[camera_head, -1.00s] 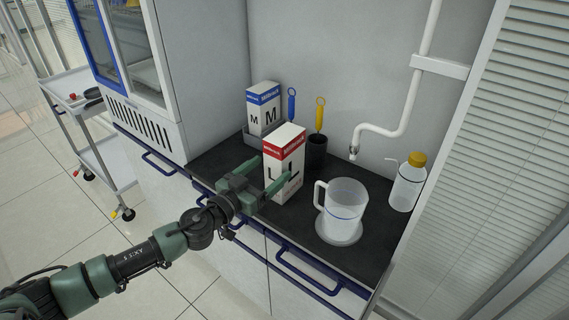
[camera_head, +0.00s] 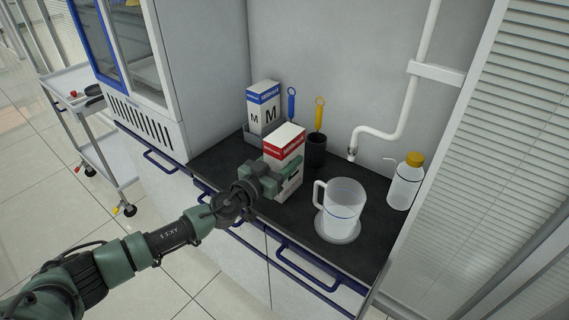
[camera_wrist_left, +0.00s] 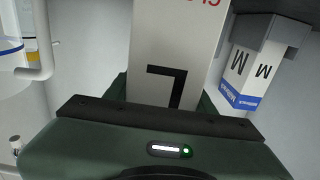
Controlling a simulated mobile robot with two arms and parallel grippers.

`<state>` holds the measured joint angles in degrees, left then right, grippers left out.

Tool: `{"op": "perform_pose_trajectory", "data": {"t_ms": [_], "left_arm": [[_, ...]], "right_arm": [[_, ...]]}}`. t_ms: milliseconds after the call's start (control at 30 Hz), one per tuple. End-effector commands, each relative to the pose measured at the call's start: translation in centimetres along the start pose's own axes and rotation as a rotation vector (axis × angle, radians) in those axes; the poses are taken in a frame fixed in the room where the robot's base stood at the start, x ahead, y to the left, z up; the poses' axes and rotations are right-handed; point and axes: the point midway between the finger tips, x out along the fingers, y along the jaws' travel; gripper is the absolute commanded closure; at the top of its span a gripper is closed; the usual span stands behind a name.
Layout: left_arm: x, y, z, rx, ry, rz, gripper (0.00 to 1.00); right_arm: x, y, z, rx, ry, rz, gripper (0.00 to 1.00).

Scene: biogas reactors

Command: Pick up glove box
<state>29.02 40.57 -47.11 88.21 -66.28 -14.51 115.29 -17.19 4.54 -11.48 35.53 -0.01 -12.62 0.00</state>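The glove box with a red-and-white top and an "L" (camera_head: 284,146) stands upright on the dark counter. My left gripper (camera_head: 285,180) is low at its front, its palm close to the box. In the left wrist view the white box face with the "L" (camera_wrist_left: 168,62) fills the middle, with a green finger showing beside each edge. The fingertips are hidden behind the box, and I cannot tell whether they press on it. A second glove box, blue and white with an "M" (camera_head: 263,106), stands behind; it also shows in the left wrist view (camera_wrist_left: 250,72). My right gripper is not in view.
A dark cup (camera_head: 316,150) stands behind the red box, with blue and yellow tool handles nearby. A clear jug (camera_head: 342,207) stands close on the right, and a yellow-capped bottle (camera_head: 405,182) farther right. A white pipe (camera_head: 400,118) runs down the back wall.

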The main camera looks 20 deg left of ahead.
Motion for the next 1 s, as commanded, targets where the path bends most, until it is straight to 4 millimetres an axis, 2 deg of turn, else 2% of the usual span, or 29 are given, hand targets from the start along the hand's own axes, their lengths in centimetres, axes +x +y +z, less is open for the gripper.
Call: {"op": "perform_pose_trajectory", "data": {"t_ms": [367,533,667,833,1000], "left_arm": [[0.0,-0.1,-0.4,0.0,0.003,-0.001,1.0],[0.0,-0.1,-1.9,0.0,0.005,-0.001,1.0],[0.0,-0.1,-4.5,0.002,0.006,0.0,1.0],[0.0,-0.1,-9.5,0.004,0.009,0.001,1.0],[0.0,0.0,-14.1,0.004,0.009,0.001,1.0]], "right_arm": [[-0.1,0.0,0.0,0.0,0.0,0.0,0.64],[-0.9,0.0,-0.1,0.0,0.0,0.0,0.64],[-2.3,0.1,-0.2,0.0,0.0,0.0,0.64],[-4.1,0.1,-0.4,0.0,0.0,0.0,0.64],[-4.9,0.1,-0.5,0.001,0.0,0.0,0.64]]}}
